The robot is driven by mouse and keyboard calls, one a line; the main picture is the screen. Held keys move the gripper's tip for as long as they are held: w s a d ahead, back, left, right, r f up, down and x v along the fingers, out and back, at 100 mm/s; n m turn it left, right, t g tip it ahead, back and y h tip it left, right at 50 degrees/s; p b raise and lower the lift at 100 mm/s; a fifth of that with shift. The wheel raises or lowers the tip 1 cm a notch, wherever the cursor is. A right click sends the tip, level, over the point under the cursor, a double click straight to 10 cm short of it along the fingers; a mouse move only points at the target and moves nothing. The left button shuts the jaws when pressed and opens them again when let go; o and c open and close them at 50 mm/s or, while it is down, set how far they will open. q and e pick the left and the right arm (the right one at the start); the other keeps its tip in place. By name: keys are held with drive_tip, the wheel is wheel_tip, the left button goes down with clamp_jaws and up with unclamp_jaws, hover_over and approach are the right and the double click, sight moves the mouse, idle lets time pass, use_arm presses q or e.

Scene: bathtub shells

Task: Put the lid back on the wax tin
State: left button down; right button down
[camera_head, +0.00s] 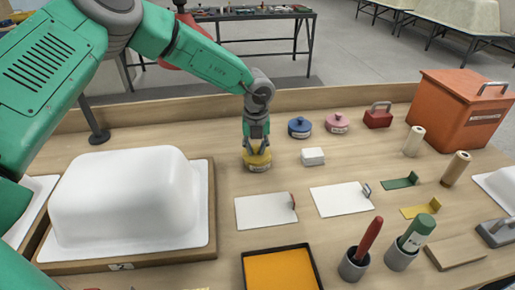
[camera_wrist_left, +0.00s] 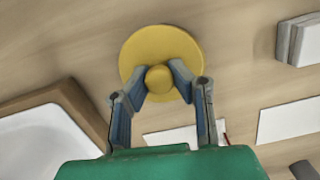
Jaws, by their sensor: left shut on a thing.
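A round yellow lid (camera_wrist_left: 152,50) with a knob (camera_wrist_left: 159,79) shows in the left wrist view. My left gripper (camera_wrist_left: 161,80) is shut on the knob, with one finger at each side of it. In the head view my left gripper (camera_head: 256,140) points straight down over the yellow lid (camera_head: 257,156). The lid sits at the top of a low tin (camera_head: 258,167) with a pale side band, on the wooden table. I cannot tell whether the lid touches the tin's rim all round. My right gripper is not in view.
A blue lidded tin (camera_head: 300,127) and a pink one (camera_head: 338,122) stand to the right. A white block (camera_head: 313,157) is close by. A white tub shell (camera_head: 128,197) on a wooden board fills the left. White sheets (camera_head: 265,211) and an orange tray (camera_head: 281,270) lie in front.

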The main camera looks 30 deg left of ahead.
use_arm(q)
drive_tip(key=shift+a+f, duration=0.15)
drive_tip(key=shift+a, duration=0.45)
drive_tip(key=shift+d, duration=0.85)
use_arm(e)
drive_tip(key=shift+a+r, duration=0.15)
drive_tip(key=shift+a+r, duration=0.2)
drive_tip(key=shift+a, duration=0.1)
use_arm(q)
drive_tip(key=shift+d, duration=0.4)
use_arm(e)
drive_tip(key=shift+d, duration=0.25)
use_arm(q)
drive_tip(key=shift+a+p, duration=0.4)
drive_tip(key=shift+p, duration=0.1)
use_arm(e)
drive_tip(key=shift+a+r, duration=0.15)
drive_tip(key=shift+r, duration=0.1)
use_arm(q)
drive_tip(key=c, duration=1.4)
unclamp_jaws()
drive_tip(key=shift+o, duration=0.2)
